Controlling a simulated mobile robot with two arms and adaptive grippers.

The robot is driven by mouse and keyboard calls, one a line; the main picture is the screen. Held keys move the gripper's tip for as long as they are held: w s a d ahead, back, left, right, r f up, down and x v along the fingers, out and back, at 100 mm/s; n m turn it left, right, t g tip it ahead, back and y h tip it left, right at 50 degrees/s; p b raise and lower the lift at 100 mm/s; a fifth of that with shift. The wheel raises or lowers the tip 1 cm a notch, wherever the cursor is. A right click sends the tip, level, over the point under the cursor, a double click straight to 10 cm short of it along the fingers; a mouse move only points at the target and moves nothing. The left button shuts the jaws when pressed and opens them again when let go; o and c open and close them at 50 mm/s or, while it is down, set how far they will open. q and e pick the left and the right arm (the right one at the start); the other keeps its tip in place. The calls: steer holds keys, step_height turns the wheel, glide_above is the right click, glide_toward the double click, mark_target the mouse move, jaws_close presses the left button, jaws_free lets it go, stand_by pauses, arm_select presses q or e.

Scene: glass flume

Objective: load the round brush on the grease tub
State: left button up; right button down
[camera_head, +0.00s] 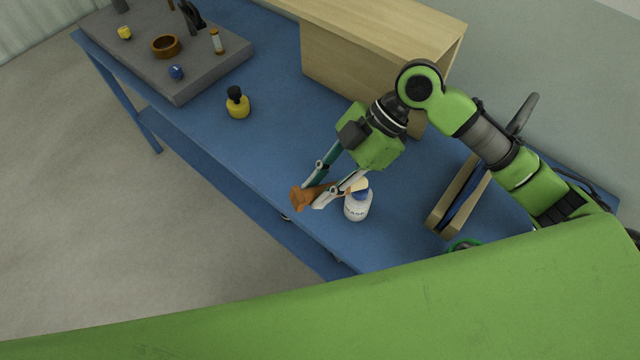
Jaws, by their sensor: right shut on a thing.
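My right gripper (310,197) is shut on a brown-orange piece (300,198), which looks like part of the round brush. It holds this piece just left of the grease tub, near the front edge of the bench. The grease tub (357,208) is a small white jar with dark lettering and a blue band near its top. A pale yellow patch (358,184) shows at the tub's mouth; I cannot tell whether it is bristles or grease. The fingers hide part of the brush, and I cannot tell if it touches the tub. My left gripper is out of view.
A yellow bottle with a black top (238,104) stands there. A grey slab (205,72) at the upper left bears several small items. A wooden box (340,60) stands behind; a wooden frame (440,212) is right.

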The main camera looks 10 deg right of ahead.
steer(key=shift+f, duration=0.15)
steer(key=shift+w, duration=0.15)
stand_by(0.5)
steer(key=shift+s+p, duration=0.2)
steer(key=shift+p, duration=0.25)
steer(key=shift+w, duration=0.2)
stand_by(0.8)
steer(key=shift+s+p, duration=0.15)
steer(key=shift+p, duration=0.3)
stand_by(0.3)
steer(key=shift+r+p, duration=3.75)
steer(key=shift+r, duration=0.3)
